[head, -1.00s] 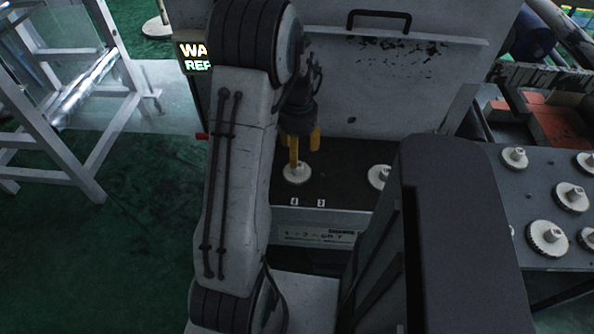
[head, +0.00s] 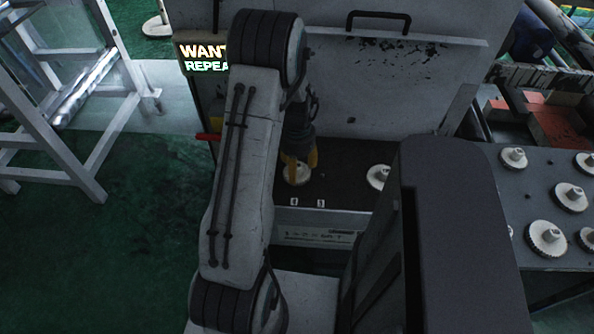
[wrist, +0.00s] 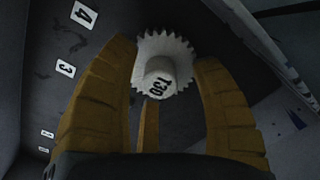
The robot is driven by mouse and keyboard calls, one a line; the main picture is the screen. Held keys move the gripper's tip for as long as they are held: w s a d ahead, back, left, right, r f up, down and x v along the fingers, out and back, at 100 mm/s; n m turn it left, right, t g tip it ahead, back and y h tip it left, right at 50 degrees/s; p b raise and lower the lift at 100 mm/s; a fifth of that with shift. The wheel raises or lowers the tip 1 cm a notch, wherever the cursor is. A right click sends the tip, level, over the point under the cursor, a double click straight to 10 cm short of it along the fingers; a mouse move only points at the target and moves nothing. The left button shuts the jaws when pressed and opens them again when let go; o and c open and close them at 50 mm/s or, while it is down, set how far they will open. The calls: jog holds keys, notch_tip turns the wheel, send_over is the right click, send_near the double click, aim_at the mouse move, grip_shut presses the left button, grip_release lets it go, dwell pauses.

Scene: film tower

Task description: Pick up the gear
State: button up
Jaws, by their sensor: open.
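A white toothed gear (head: 296,176) with a raised hub lies on the dark shelf by the label 4. In the wrist view the gear (wrist: 163,64) shows "130" on its hub and sits between the yellow fingers of my gripper (wrist: 160,85). In the head view my gripper (head: 299,160) points down over the gear, its yellow fingers around it. The fingers are open, with gaps to the hub. My arm partly hides the shelf's left side.
A second white gear (head: 379,176) lies to the right on the same dark shelf (head: 340,190). A grey table (head: 515,240) at the right holds several more gears. A machine panel with a black handle (head: 378,20) rises behind the shelf. A lit sign (head: 205,57) stands at the left.

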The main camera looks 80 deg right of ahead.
jog(key=shift+c, duration=0.2)
grip_shut()
dwell(0.3)
notch_tip(320, 180, up, 4)
jog(key=shift+r, duration=0.25)
jog(key=s+d+r, duration=0.4)
jog(key=s+r, duration=0.2)
jog(key=s, duration=0.4)
jog(key=shift+s+d+r, duration=0.25)
jog(key=shift+s+r, duration=0.05)
jog(key=shift+s, duration=0.1)
